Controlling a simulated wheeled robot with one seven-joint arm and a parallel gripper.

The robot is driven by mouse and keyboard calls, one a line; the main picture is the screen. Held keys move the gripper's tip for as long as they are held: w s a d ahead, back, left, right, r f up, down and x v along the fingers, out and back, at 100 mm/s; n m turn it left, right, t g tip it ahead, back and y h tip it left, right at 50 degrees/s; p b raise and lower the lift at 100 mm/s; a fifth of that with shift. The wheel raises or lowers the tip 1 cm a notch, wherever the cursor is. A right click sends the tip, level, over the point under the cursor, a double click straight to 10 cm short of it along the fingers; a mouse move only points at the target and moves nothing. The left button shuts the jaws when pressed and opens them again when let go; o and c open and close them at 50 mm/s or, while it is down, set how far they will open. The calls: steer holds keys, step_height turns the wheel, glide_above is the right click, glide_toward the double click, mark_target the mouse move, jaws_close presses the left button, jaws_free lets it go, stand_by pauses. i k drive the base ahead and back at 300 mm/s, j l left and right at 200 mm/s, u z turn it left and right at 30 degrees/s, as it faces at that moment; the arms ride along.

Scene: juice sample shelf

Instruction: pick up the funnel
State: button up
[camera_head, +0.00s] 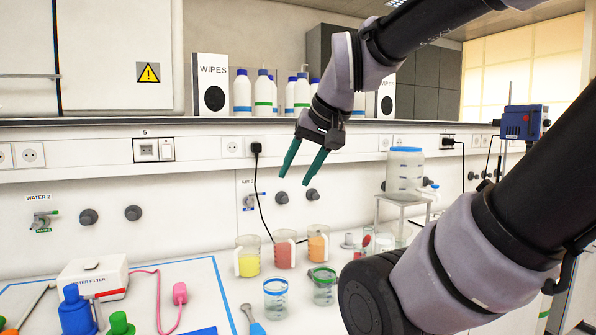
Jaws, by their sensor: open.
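My gripper (295,179) hangs in the air above the back of the bench, in front of the white wall panel. Its two green fingers point down and to the left. They are apart with nothing between them. I cannot clearly identify a funnel in this view. A blue piece with a narrow top (75,312) and a smaller green piece (120,324) stand at the bottom left, cut by the frame edge; I cannot tell what they are. My arm hides the right part of the bench.
Jugs with yellow (248,260), red (284,254) and orange (317,247) contents stand below my gripper. Blue-rimmed (275,300) and green-rimmed (324,287) beakers stand nearer.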

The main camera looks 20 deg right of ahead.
mark_target(401, 233)
steer(key=z, duration=1.3)
